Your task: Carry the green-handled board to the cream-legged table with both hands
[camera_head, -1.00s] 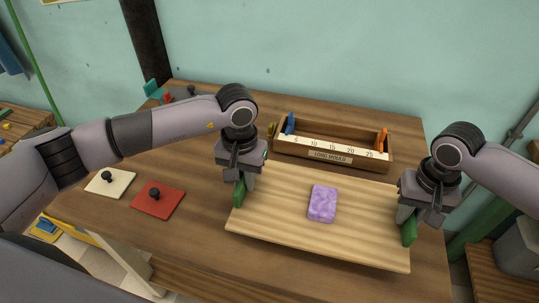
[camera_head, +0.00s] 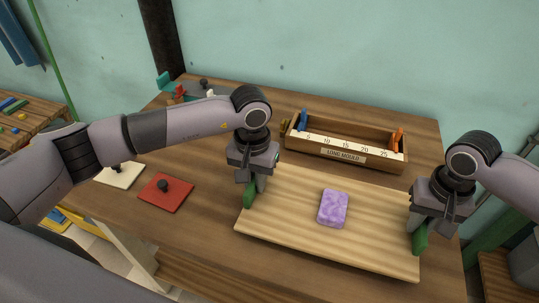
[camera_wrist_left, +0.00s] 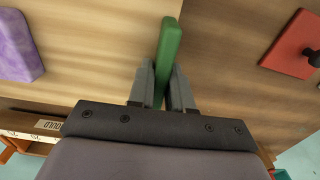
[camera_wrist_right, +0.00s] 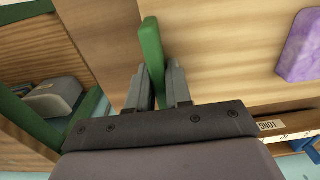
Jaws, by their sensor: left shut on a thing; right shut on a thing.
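The pale wooden board (camera_head: 290,225) has a green handle at each short end and carries a purple soap block (camera_head: 333,208) near its middle. My left gripper (camera_head: 250,185) is shut on the left green handle (camera_wrist_left: 168,50). My right gripper (camera_head: 422,228) is shut on the right green handle (camera_wrist_right: 152,45). The board looks roughly level over the brown table (camera_head: 215,225); I cannot tell how far it is above the top. The soap also shows at the edge of both wrist views. The visible leg of this table (camera_head: 128,245) is cream.
A wooden long mould box (camera_head: 345,143) with a number scale stands just behind the board. A red plate (camera_head: 166,193) and a cream plate (camera_head: 120,176), each with a black knob, lie left of it. Another table (camera_head: 35,125) with coloured pieces stands at the far left.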

